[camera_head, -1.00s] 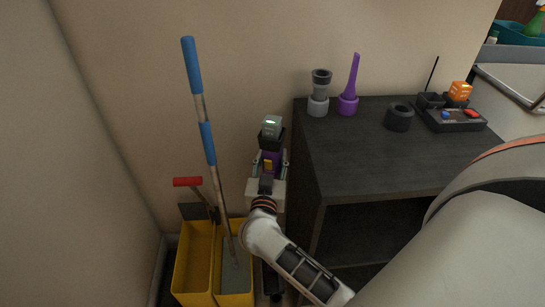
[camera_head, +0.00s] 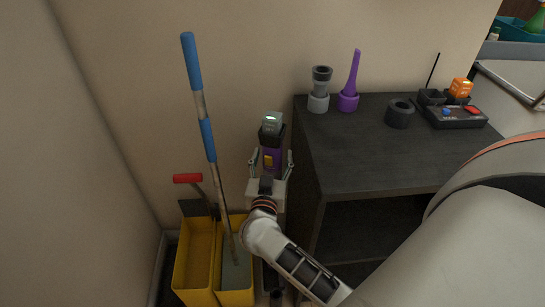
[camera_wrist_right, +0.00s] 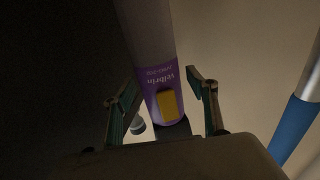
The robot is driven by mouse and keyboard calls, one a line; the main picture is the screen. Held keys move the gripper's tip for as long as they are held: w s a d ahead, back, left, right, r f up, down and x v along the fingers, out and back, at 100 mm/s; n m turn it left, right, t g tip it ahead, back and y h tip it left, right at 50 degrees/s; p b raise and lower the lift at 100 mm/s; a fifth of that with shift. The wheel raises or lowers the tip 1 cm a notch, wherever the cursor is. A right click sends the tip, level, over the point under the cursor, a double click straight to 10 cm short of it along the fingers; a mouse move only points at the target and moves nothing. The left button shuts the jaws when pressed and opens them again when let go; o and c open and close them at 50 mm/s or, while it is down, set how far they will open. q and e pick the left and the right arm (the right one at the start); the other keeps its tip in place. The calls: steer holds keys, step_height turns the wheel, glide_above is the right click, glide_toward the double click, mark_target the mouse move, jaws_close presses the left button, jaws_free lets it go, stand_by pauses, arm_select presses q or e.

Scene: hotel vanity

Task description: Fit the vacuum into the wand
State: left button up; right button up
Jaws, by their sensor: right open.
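The vacuum (camera_head: 271,158) is upright between the mop bucket and the dark cabinet. It has a purple body with a yellow button and a grey top with a green light. My right gripper (camera_head: 271,166) is open around it, with a finger apart from it on each side. In the right wrist view the purple body (camera_wrist_right: 165,88) stands between the spread fingers (camera_wrist_right: 166,100). The wand cannot be made out clearly; the space under the vacuum is mostly hidden by my right gripper and arm. My left gripper is not in view.
A yellow mop bucket (camera_head: 196,262) with a blue-handled mop (camera_head: 199,105) stands close on the left. The dark cabinet (camera_head: 365,165) is close on the right. On it are a grey nozzle (camera_head: 319,90), a purple nozzle (camera_head: 350,85), a black ring (camera_head: 399,113) and a control box (camera_head: 456,117).

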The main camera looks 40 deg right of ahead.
steer(key=v, duration=1.1)
steer(key=shift+s+a, duration=0.2)
steer(key=shift+s, duration=0.05)
